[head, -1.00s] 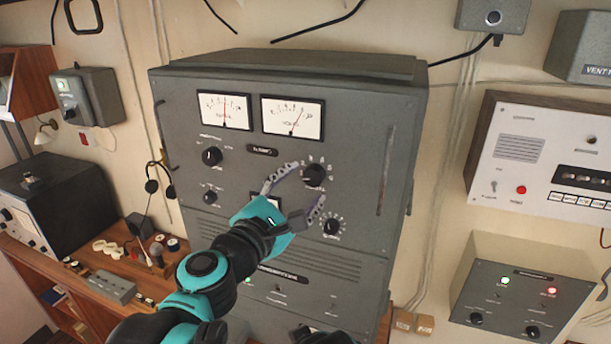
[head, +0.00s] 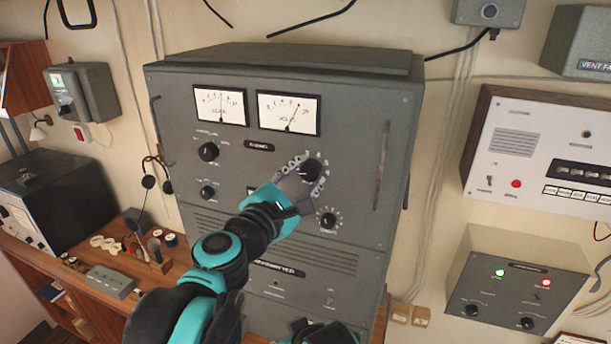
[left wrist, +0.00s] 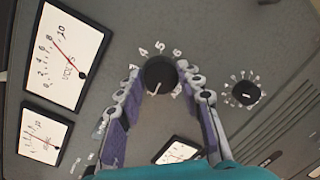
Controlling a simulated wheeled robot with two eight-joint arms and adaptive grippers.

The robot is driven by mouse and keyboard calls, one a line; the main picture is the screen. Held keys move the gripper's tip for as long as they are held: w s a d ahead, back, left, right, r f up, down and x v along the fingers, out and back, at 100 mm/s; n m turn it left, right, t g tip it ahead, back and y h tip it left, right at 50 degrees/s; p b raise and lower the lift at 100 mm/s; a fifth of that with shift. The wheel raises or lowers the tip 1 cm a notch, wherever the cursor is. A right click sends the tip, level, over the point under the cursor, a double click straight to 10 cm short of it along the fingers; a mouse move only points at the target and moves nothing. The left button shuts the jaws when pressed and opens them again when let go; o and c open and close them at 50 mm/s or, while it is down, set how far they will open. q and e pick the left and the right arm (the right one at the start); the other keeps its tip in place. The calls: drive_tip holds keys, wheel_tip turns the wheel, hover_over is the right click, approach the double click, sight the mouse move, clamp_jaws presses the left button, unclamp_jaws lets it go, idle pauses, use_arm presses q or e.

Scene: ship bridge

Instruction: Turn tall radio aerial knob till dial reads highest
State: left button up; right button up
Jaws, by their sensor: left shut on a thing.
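The tall grey radio (head: 345,95) stands against the wall. My left gripper (head: 306,178) is shut on its upper right black knob (head: 312,168), fingers on either side. The left wrist view shows the gripper (left wrist: 160,85) around the knob (left wrist: 158,72), with numbers about it. The volts dial (head: 289,112) has its red needle right of centre; in the left wrist view this dial (left wrist: 68,58) reads near 8. The left dial (head: 220,104) has its needle near the middle. A third dial (left wrist: 180,152) is partly hidden below my fingers.
Another knob (head: 328,218) sits close below the gripper. Two more knobs (head: 208,152) (head: 208,192) are on the panel's left. A vertical handle (head: 382,165) stands out at the right. A wooden desk (head: 180,267) with small items lies at left.

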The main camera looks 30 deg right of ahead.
use_arm(q)
drive_tip(key=shift+m, duration=0.3)
drive_tip(key=m, duration=0.3)
drive_tip(key=shift+s+m+y+p, duration=0.1)
drive_tip(key=shift+m+y+p, duration=0.3)
drive_tip(key=shift+m, duration=1.4)
drive_tip(key=o, duration=1.2)
drive_tip(key=shift+d, duration=0.1)
drive_tip(key=shift+c, duration=0.2)
drive_tip(key=v, duration=1.2)
drive_tip(key=shift+r, duration=0.15)
